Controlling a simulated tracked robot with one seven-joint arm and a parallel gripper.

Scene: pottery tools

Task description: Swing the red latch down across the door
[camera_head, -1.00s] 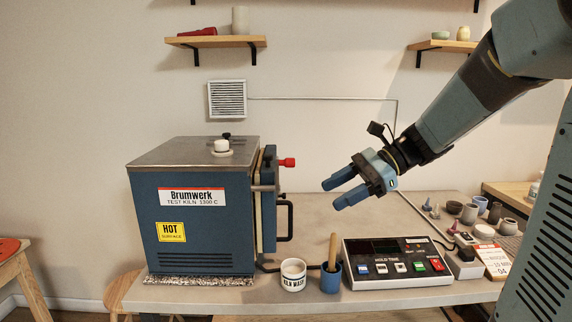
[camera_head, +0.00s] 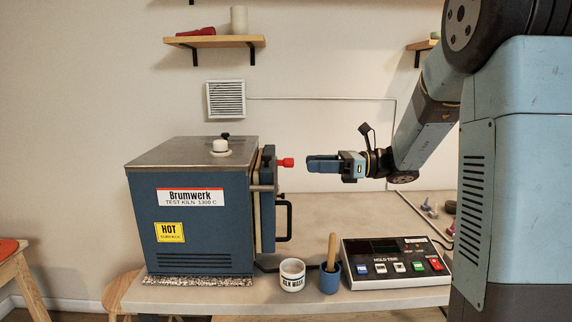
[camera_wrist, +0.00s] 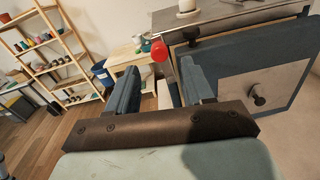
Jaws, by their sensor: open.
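The blue kiln (camera_head: 205,215) stands on the left of the table, with its door (camera_head: 267,205) on its right side seen edge-on. The red latch (camera_head: 286,162) sticks out to the right near the top of the door. My gripper (camera_head: 308,164) is level with the latch and a short gap to its right, fingers pointing at it. In the wrist view the red latch knob (camera_wrist: 159,51) shows beyond and between the two open fingers (camera_wrist: 160,72). The gripper is empty. The latch's arm is mostly hidden behind the door edge in the head view.
A black door handle (camera_head: 288,220) juts out below the latch. A white cup (camera_head: 292,277), a blue cup with a wooden tool (camera_head: 330,280) and a control box (camera_head: 396,264) stand along the table's front.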

